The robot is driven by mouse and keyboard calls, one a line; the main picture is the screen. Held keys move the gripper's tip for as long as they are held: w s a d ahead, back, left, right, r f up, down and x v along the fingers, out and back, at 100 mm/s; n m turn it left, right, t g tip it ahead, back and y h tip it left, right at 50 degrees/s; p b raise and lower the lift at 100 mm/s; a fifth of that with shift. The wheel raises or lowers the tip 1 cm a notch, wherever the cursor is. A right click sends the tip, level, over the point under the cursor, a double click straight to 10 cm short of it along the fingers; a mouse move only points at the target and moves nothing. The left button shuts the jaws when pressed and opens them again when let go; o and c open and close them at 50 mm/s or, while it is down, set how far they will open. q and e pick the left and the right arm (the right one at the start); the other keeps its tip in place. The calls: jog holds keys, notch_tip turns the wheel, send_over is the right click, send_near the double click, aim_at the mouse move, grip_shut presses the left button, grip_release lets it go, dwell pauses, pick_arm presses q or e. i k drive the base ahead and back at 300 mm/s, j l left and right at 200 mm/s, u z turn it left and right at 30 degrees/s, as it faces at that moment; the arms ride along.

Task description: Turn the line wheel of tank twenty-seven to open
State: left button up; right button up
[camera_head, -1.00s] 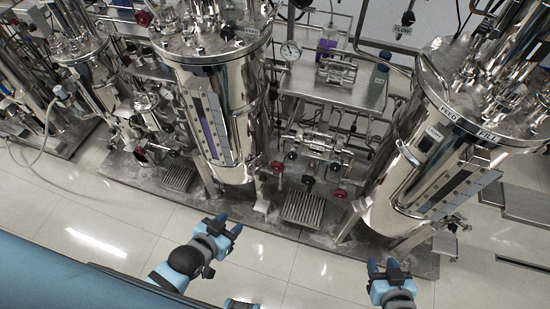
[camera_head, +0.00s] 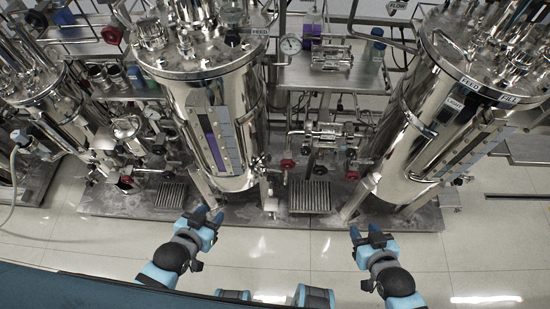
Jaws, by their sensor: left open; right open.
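Two large steel tanks stand ahead, a middle tank (camera_head: 235,105) and a right tank (camera_head: 425,125). I cannot read a number twenty-seven on either. Between them, low on the piping, are small handwheels: a red wheel (camera_head: 287,164), a black wheel (camera_head: 320,169) and another red wheel (camera_head: 352,175). I cannot tell which one is the line wheel of tank twenty-seven. My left gripper (camera_head: 208,216) is open and empty, in front of the middle tank's foot. My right gripper (camera_head: 366,234) is open and empty, in front of the right tank's skid. Neither touches a wheel.
A steel shelf (camera_head: 345,75) with bottles stands between the tanks. Another tank (camera_head: 60,110) and more piping with a red wheel (camera_head: 125,182) are at the left. The skid base (camera_head: 250,215) forms a low edge. The tiled floor (camera_head: 290,250) before it is clear.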

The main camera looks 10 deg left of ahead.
aim_at(284, 163)
jog(key=j, duration=0.95)
jog(key=i+j, duration=0.15)
jog(key=j, duration=0.85)
